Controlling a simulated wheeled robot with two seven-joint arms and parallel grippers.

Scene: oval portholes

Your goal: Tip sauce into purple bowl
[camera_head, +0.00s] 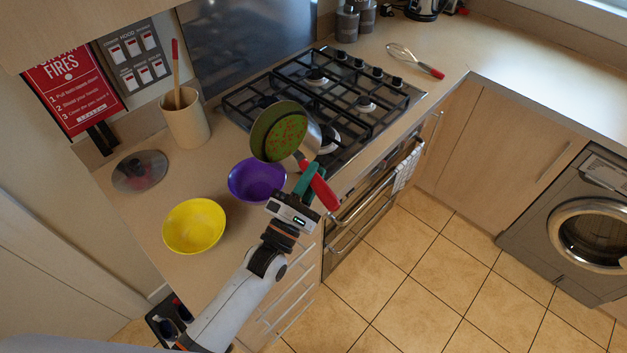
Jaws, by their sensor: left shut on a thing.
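A purple bowl (252,181) stands on the counter left of the hob. A small pan (311,136) with a red handle (322,188) is held above the counter, just right of and behind the bowl in the picture. Green sauce with red bits (279,135) shows in the pan. The pan looks tilted toward the left. My left gripper (306,182) is shut on the pan's handle, in front and to the right of the purple bowl. Its fingers hide part of the handle. My right gripper is not in view.
A yellow bowl (194,226) stands in front of the purple one. A glass lid (140,172) lies at the counter's left, near a utensil pot (186,117). The gas hob (345,95) is behind the pan. A whisk (415,61) lies beyond the hob.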

